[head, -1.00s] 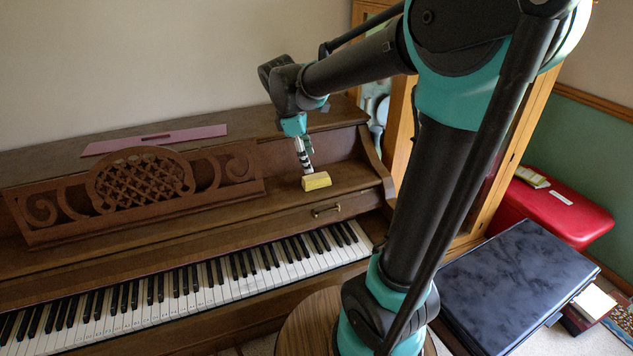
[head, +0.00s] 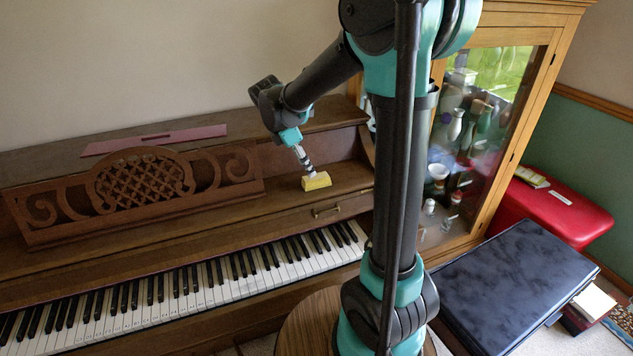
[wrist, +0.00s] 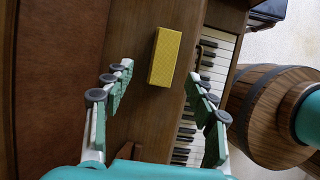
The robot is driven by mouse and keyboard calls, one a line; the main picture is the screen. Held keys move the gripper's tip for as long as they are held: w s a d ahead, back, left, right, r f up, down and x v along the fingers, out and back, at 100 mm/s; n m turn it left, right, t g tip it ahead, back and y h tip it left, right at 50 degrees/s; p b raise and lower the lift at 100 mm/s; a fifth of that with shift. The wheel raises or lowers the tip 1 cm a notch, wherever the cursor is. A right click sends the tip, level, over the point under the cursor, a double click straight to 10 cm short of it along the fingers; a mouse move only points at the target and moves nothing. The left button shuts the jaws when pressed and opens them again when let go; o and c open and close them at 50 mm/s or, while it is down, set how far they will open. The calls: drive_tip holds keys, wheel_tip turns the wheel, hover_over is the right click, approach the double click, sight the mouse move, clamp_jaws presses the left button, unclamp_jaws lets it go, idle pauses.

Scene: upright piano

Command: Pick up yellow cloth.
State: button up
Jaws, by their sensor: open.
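The yellow cloth (head: 316,181) looks like a small folded yellow block. It lies on the right part of the piano's wooden shelf above the keys. It also shows in the wrist view (wrist: 165,56), ahead of and between the lines of my fingers. My gripper (head: 306,167) is just up and left of the cloth in the head view, pointing down toward it. In the wrist view my gripper (wrist: 167,85) has its two fingers spread wide, with nothing between the pads. Whether a fingertip touches the cloth cannot be told in the head view.
The upright piano has a carved music stand (head: 140,190) to the left and keys (head: 200,290) below the shelf. A glass cabinet (head: 475,140) stands right of the piano. A dark-topped bench (head: 520,280) and a red seat (head: 560,205) are further right.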

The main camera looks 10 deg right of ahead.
sight(313, 178)
drive_tip(key=shift+s+x, duration=0.2)
drive_tip(key=shift+x, duration=2.9)
drive_tip(key=c, duration=1.3)
drive_tip(key=shift+r, duration=0.15)
wheel_tip(313, 178, up, 20)
